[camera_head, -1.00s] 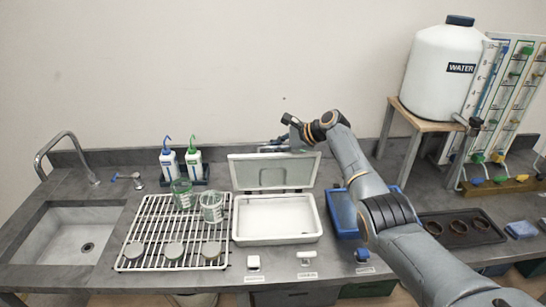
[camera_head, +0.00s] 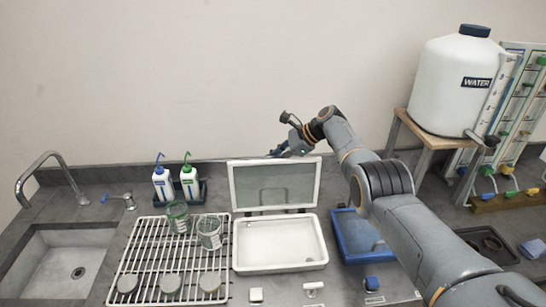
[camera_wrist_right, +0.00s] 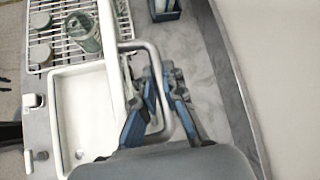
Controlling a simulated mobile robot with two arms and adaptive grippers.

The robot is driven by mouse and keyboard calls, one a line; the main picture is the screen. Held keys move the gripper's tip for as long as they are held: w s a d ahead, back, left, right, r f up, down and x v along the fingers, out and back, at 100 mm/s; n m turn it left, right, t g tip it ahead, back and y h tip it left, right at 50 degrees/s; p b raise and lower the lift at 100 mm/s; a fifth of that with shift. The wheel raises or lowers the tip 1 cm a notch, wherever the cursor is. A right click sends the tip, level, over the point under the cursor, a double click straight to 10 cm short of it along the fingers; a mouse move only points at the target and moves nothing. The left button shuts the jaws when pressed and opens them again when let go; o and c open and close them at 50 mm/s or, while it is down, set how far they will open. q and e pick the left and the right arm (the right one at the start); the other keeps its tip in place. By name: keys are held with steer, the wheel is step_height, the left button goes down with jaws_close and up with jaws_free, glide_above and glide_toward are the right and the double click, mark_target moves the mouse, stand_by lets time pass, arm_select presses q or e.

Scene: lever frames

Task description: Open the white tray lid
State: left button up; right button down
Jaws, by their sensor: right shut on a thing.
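The white tray (camera_head: 236,262) sits on the grey counter, open and empty inside; it also shows in the wrist view (camera_wrist_right: 85,110). Its white-rimmed lid (camera_head: 233,188) stands raised along the tray's back edge, its translucent panel facing me. My right gripper (camera_head: 280,149) is at the lid's top edge, right of its middle, its fingers partly hidden behind the lid. My left gripper is in neither view.
A white wire rack (camera_head: 150,262) with beakers and several round dishes stands left of the tray. A blue tray (camera_head: 345,222) lies close on the right, under my right arm. Two wash bottles (camera_head: 175,181) stand behind the rack. A water tank (camera_head: 450,85) stands back right.

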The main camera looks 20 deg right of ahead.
steer(key=c, duration=1.7)
jaws_free()
steer(key=shift+f, duration=0.1)
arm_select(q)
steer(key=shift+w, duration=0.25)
arm_select(e)
steer(key=v, duration=1.2)
